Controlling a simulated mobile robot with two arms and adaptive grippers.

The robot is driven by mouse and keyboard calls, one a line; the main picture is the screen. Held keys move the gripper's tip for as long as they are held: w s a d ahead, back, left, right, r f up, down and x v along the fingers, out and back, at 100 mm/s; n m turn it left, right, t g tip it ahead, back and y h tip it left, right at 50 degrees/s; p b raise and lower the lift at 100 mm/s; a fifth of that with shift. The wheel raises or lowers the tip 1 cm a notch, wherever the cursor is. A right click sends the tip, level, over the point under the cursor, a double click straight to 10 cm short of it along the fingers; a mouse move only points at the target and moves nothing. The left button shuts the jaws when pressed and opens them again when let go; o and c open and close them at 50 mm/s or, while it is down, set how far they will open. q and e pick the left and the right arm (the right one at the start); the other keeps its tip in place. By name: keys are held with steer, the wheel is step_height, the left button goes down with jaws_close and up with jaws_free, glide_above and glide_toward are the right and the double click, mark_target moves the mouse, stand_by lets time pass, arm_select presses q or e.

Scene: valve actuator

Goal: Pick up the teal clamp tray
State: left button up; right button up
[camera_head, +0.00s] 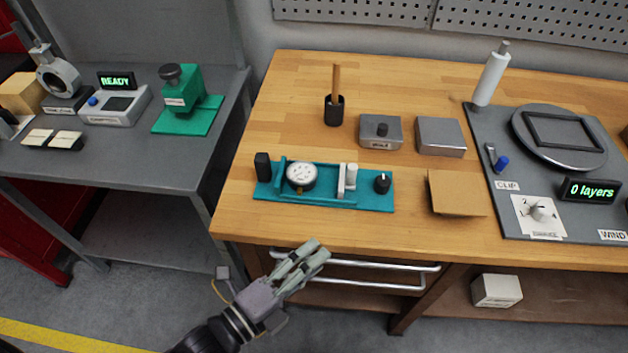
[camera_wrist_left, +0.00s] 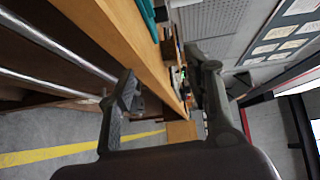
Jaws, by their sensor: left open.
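The teal clamp tray (camera_head: 330,200) lies on the front left of the wooden workbench. It bears a round white-faced dial gauge (camera_head: 301,176), a grey upright clamp (camera_head: 347,180), a black knob (camera_head: 382,183) and a black block (camera_head: 262,166). My left gripper (camera_head: 312,253) is open and empty in front of the bench's front edge, apart from the tray. The left wrist view shows its two spread fingers (camera_wrist_left: 165,95) beside the bench edge, with a teal strip of the tray (camera_wrist_left: 147,14) at the top. My right gripper is not in view.
Drawer handles (camera_head: 360,265) run below the bench's front edge near my left gripper. Behind the tray stand a black cup (camera_head: 334,110) and grey boxes (camera_head: 440,137). A brown pad (camera_head: 457,193) lies to its right. The wood left of the tray is clear.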

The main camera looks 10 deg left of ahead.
arm_select(q)
step_height(320, 180, up, 6)
steer(key=w+m+t, duration=0.1)
steer(key=w+m, duration=0.1)
steer(key=m, duration=0.1)
steer(key=m+t+y, duration=0.4)
steer(key=m+y, duration=0.3)
steer(key=y, duration=0.4)
glide_toward(260, 165)
steer(key=shift+s+d+r, duration=0.2)
steer(key=shift+d, duration=0.35)
steer(key=shift+w+a+r, duration=0.1)
steer(key=shift+w+a, duration=0.05)
steer(key=shift+w, duration=0.1)
steer(key=w, duration=0.6)
steer(key=shift+w, duration=0.2)
steer(key=w, duration=0.5)
steer(key=shift+w+a, duration=0.1)
steer(key=shift+a, duration=0.25)
jaws_close()
